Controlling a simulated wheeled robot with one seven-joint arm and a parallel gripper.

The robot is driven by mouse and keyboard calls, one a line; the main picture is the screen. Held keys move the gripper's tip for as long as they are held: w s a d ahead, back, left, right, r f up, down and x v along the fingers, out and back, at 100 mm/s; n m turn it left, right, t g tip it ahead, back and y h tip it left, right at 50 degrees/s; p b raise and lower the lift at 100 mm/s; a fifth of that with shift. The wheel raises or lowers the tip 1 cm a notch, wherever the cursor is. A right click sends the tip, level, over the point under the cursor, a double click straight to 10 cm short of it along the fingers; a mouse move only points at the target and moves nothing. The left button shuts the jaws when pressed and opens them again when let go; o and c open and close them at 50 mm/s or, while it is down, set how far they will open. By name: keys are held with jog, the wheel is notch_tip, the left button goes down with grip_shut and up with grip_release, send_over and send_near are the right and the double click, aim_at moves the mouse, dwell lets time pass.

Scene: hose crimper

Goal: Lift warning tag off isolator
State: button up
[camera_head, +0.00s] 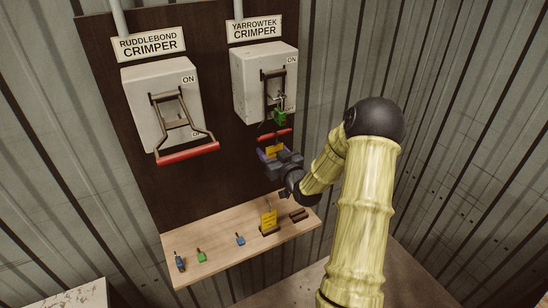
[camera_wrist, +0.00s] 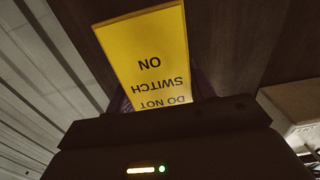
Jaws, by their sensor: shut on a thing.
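My gripper (camera_head: 269,154) is just below the Yarrowtek crimper isolator (camera_head: 249,80), a pale box on the dark board. It is shut on a yellow warning tag (camera_head: 274,151). In the wrist view the tag (camera_wrist: 148,50) fills the upper middle, with "DO NOT SWITCH ON" upside down. The jaws hide its near end. The isolator's lever is swung down, its red grip (camera_head: 275,135) just above the tag. A green padlock (camera_head: 280,117) hangs at the lever. I cannot tell whether the tag still hangs from anything.
The Ruddlebond crimper isolator (camera_head: 160,105) is at the left, its red-gripped lever jutting out. Below, a wooden shelf (camera_head: 222,251) holds a blue padlock (camera_head: 179,261), a green padlock (camera_head: 201,255), another blue one (camera_head: 240,239) and a second yellow tag (camera_head: 268,220) in a stand.

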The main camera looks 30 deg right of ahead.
jog(key=shift+r+p, duration=0.5)
jog(key=shift+r, duration=0.6)
jog(key=shift+s, duration=0.1)
jog(key=s+b, duration=0.2)
jog(key=s, duration=0.6)
jog(key=shift+s+d, duration=0.15)
jog(key=shift+s, duration=0.25)
dwell(1.4)
dwell(0.5)
